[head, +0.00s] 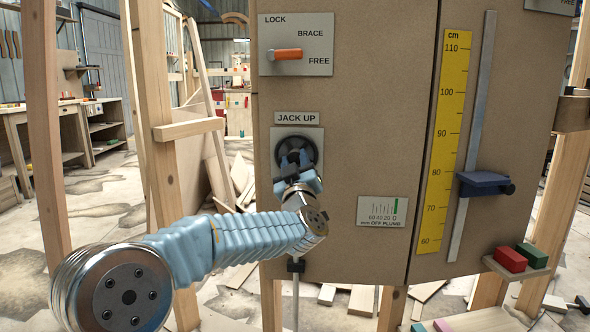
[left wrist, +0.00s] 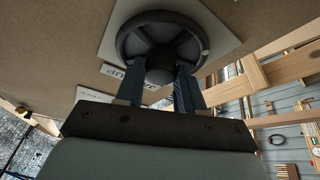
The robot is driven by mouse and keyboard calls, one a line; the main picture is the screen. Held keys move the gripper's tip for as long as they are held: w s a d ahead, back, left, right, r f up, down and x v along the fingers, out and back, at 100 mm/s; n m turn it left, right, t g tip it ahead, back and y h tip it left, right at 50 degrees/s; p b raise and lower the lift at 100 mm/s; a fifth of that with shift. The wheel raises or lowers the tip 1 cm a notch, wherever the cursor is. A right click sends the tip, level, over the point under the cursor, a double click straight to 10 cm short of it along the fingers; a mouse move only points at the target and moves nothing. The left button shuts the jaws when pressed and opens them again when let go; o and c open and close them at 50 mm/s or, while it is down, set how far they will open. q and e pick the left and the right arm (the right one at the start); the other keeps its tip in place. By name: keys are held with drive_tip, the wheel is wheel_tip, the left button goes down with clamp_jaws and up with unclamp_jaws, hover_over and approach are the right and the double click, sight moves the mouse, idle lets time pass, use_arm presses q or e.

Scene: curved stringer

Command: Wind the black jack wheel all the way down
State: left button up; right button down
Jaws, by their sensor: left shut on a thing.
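The black jack wheel (head: 298,150) is on a pale plate under the JACK UP label (head: 297,118) on the brown panel. My left gripper (head: 297,172) is at the wheel from below and shut on it. In the left wrist view the wheel (left wrist: 160,40) fills the top middle, and the two fingers (left wrist: 160,85) close on its hub. The fingers and wrist hide the lower part of the wheel in the head view. A rod (head: 295,295) hangs below the panel under the wheel. My right gripper is not in view.
Above the wheel is an orange lever (head: 286,54) on the LOCK/BRACE/FREE plate. A yellow cm scale (head: 445,140) with a blue slider (head: 484,184) is to the right. An OFF PLUMB gauge (head: 382,212) is lower right. Wooden posts (head: 158,140) stand at the left.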

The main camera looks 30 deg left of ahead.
use_arm(q)
drive_tip(key=shift+n+g+y, duration=0.4)
drive_tip(key=shift+n, duration=0.9)
drive_tip(key=o, duration=1)
drive_tip(key=shift+o, duration=0.2)
drive_tip(key=b+v, duration=0.1)
drive_tip(key=v, duration=1.3)
drive_tip(key=shift+r, duration=0.15)
drive_tip(key=shift+w, duration=0.1)
